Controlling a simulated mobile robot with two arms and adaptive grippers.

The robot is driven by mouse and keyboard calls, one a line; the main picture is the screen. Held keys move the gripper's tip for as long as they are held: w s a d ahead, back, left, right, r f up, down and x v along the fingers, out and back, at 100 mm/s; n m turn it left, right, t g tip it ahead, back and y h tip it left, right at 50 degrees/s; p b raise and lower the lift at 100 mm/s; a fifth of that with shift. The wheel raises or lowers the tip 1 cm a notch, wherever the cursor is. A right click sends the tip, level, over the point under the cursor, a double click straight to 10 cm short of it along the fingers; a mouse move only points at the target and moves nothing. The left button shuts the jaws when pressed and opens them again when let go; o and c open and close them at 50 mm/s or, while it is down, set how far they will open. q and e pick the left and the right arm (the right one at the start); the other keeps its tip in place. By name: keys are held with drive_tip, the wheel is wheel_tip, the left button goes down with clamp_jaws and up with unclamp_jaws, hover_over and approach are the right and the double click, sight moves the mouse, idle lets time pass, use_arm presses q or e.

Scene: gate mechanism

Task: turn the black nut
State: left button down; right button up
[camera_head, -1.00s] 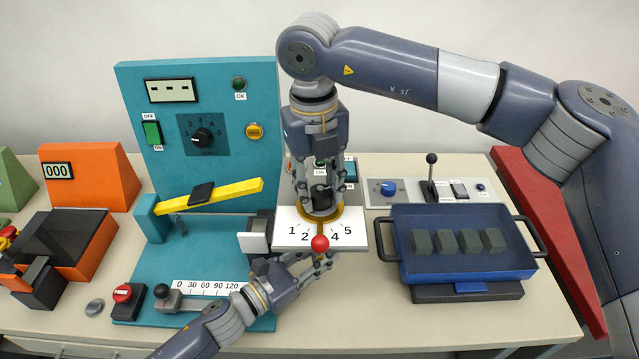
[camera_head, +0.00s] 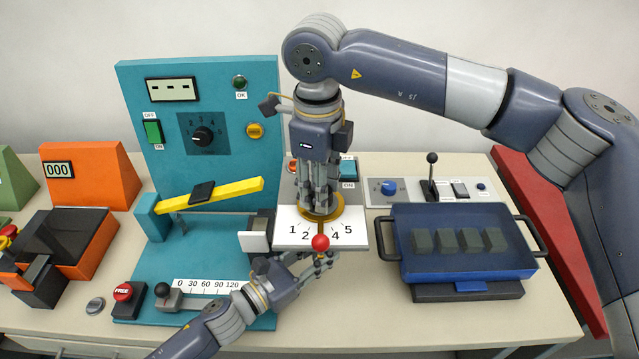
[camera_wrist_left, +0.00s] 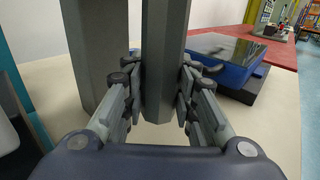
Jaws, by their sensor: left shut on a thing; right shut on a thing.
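My left gripper (camera_head: 322,262) is just below the plate's front edge, by the red ball. In the left wrist view, its fingers (camera_wrist_left: 160,105) are shut on a grey upright post (camera_wrist_left: 163,60).
A teal panel (camera_head: 235,90) with a yellow bar (camera_head: 230,193) stands to the left. A blue tray (camera_head: 470,265) with several dark blocks (camera_head: 470,240) is to the right. An orange box (camera_head: 90,175) is at the far left. Table front right is clear.

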use_arm(q)
drive_tip(key=shift+a+f, duration=0.25)
drive_tip(key=shift+f, duration=0.05)
use_arm(e)
drive_tip(key=shift+w+d+f+n, duration=0.1)
drive_tip(key=shift+d+n, duration=0.25)
drive_tip(key=shift+n, duration=0.15)
use_arm(q)
drive_tip(key=shift+d, duration=0.1)
use_arm(e)
drive_tip(key=o, duration=1.1)
drive_tip(key=shift+c, duration=0.2)
drive_tip(key=shift+a, duration=0.1)
wheel_tip(320, 180, up, 12)
drive_tip(key=shift+s, duration=0.3)
use_arm(q)
drive_tip(key=shift+s+d, duration=0.1)
use_arm(e)
wheel_tip(320, 180, up, 12)
drive_tip(key=shift+s, duration=0.25)
